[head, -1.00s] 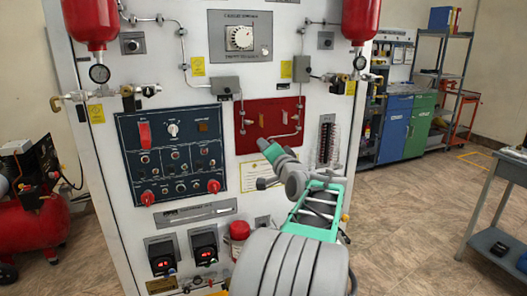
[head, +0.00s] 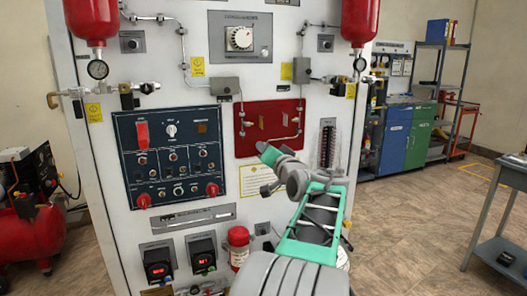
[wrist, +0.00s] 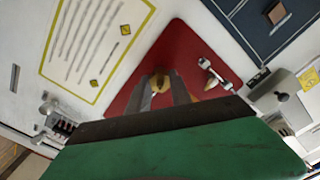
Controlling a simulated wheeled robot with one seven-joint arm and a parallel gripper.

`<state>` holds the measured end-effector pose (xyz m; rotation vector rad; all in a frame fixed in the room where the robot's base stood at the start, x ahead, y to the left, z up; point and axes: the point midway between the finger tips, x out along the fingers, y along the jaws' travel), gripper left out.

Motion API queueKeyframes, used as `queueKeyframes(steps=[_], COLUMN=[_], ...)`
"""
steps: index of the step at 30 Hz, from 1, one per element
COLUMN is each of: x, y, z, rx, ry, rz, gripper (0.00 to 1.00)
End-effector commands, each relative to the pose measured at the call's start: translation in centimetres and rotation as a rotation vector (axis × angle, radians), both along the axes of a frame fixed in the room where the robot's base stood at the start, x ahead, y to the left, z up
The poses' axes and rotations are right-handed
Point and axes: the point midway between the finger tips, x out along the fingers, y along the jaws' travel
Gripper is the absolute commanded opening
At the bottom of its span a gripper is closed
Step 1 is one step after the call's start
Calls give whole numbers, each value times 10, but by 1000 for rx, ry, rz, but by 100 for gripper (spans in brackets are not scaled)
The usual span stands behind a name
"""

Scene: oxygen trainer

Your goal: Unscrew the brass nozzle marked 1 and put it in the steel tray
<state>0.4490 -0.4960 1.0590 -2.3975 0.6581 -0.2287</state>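The red panel (head: 283,110) on the white trainer front carries small brass parts and silver pipe ends. In the wrist view, a brass nozzle (wrist: 160,84) shows on the red panel (wrist: 187,42), between and just beyond my gripper's fingertips. My gripper (wrist: 162,92) has its two grey fingers apart; no firm contact with the nozzle shows. A second brass piece (wrist: 211,81) sits beside it at a silver fitting. In the head view, my gripper (head: 266,150) is at the panel's lower edge. The number marks are not legible. I cannot identify the steel tray.
A blue switch panel (head: 172,150) is left of the red panel. A grey table (head: 510,172) stands at the right, with open floor (head: 410,225) between. A red compressor (head: 40,235) is at the left.

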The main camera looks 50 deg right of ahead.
Motion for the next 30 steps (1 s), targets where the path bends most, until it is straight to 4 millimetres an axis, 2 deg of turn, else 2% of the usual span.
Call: queueKeyframes(steps=[1, 8, 16, 25, 30], x=[0, 0, -2, -29, -33], y=[0, 0, 1, 16, 19], z=[2, 1, 0, -2, 2], rx=[-2, 0, 0, -2, 24], ry=[-2, -1, -1, -1, -14], rz=[-1, -1, -1, -3, -1], gripper=[29, 47, 47, 47, 47])
